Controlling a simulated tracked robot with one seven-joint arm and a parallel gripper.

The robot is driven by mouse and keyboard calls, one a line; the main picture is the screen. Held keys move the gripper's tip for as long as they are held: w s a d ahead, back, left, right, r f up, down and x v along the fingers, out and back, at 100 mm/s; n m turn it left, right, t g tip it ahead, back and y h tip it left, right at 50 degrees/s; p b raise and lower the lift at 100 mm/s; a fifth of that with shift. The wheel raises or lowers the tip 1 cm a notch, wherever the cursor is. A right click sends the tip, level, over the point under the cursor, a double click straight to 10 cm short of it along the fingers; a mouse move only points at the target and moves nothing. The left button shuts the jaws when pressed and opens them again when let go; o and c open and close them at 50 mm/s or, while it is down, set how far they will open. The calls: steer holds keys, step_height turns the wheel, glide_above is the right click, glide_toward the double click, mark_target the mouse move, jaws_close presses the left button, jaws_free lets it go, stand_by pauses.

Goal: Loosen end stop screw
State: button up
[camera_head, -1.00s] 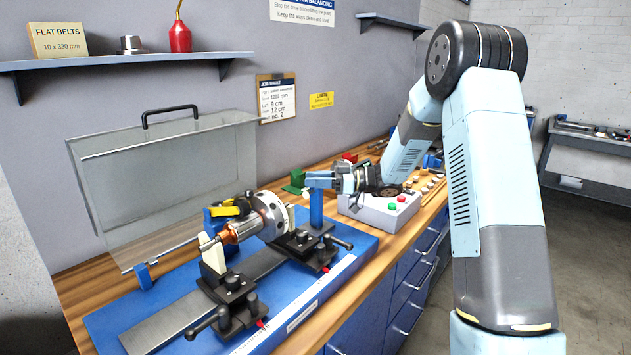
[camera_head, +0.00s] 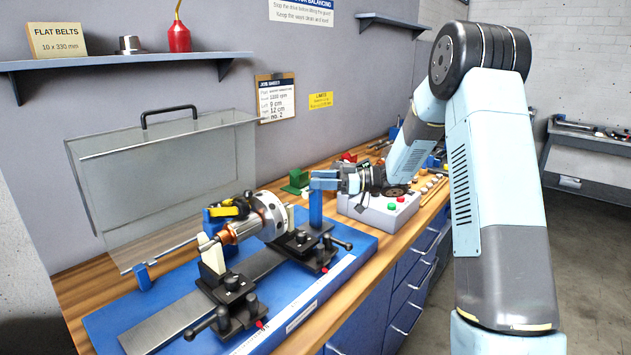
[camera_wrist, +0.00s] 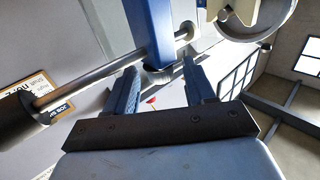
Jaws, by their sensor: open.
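The blue end-stop post (camera_head: 316,210) stands at the right end of the balancing stand. In the wrist view the post (camera_wrist: 148,25) shows close up, crossed by a metal screw rod (camera_wrist: 95,82) with a dark knob (camera_wrist: 18,118) at its left end and a pale tip at its right. My gripper (camera_head: 314,180) is at the top of the post in the head view. In the wrist view its blue fingers (camera_wrist: 159,66) are spread on either side of the post's near end. Whether they touch it is unclear. The screw is too small to make out in the head view.
The rotor (camera_head: 245,228) rests on two black clamped supports on the blue base (camera_head: 130,315), left of my gripper. A raised clear guard (camera_head: 165,180) stands behind. A grey control box (camera_head: 375,215) with red and green buttons sits beneath my wrist.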

steer(key=s+d, duration=0.1)
steer(key=d, duration=1.1)
steer(key=w+r+m+t+h, duration=0.4)
steer(key=r+t+h, duration=0.3)
steer(key=r+t, duration=0.35)
steer(key=s+d+r+m+t+h, duration=0.1)
steer(key=s+d+r+m+h, duration=0.2)
steer(key=s+r+m+h, duration=0.25)
steer(key=s+d+r+m+h, duration=0.3)
steer(key=s+d+m+h, duration=0.1)
steer(key=s+h, duration=0.35)
steer(key=s+a+f+m+g, duration=0.1)
steer(key=s+f+g, duration=0.1)
steer(key=s, duration=0.7)
steer(key=s+a+f+m+g+y, duration=0.1)
steer(key=s+a+f+g, duration=0.1)
steer(key=s, duration=0.8)
steer(key=s+a+f+m+g+y, duration=0.1)
steer(key=s+f+g, duration=0.2)
steer(key=s, duration=0.7)
step_height(320, 180, down, 2)
steer(key=shift+a+f+g, duration=0.1)
steer(key=shift+a+g, duration=0.2)
steer(key=shift+g, duration=0.05)
